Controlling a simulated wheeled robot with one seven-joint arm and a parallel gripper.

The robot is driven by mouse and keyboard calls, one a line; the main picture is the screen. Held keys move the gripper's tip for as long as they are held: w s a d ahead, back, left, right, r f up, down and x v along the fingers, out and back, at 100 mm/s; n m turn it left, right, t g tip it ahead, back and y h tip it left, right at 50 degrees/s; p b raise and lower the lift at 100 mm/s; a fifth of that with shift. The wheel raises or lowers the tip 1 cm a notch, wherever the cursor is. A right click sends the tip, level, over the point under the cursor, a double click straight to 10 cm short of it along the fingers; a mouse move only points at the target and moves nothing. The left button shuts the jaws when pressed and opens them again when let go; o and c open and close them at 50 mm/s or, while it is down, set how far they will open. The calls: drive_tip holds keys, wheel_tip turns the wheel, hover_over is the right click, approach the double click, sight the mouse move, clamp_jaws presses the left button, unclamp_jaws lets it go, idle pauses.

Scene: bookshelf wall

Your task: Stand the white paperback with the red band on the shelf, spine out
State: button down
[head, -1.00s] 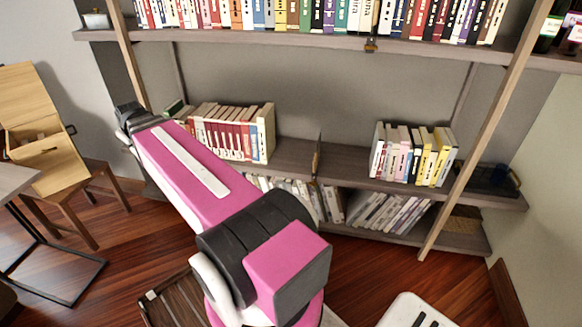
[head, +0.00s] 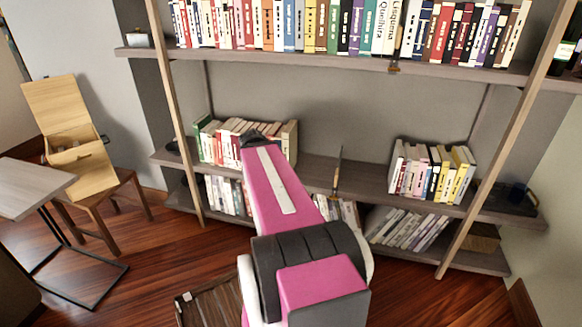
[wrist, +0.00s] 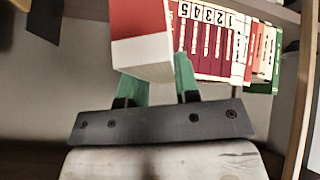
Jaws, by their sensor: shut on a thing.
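The white paperback with the red band (wrist: 142,48) is in my gripper (wrist: 158,82) in the wrist view. The green fingers are closed on its white lower end, and the red part runs off the top of the view. In the head view the book and my gripper are hidden behind my arm. The middle shelf (head: 365,186) holds a left row of books (head: 225,143) and a right group (head: 430,172), with bare board between them. In the wrist view, numbered red-and-white volumes (wrist: 212,48) stand behind and to the right of the held book.
A thin upright divider (head: 337,172) stands on the bare stretch of the middle shelf. The lower shelf holds leaning books (head: 405,226), and the upper shelf is packed. A wooden chair with an open box (head: 88,170) and a small table (head: 30,190) stand left. A dark tray (head: 510,203) sits far right.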

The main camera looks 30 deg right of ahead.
drive_tip(key=s+d+f+m+g+h, duration=0.1)
drive_tip(key=s+d+f+m+g, duration=0.1)
drive_tip(key=s+d+m, duration=0.2)
drive_tip(key=s+d, duration=0.3)
drive_tip(key=d, duration=0.1)
drive_tip(key=shift+d+f+h, duration=0.15)
drive_tip(key=shift+d+h, duration=0.1)
drive_tip(key=shift+h, duration=0.05)
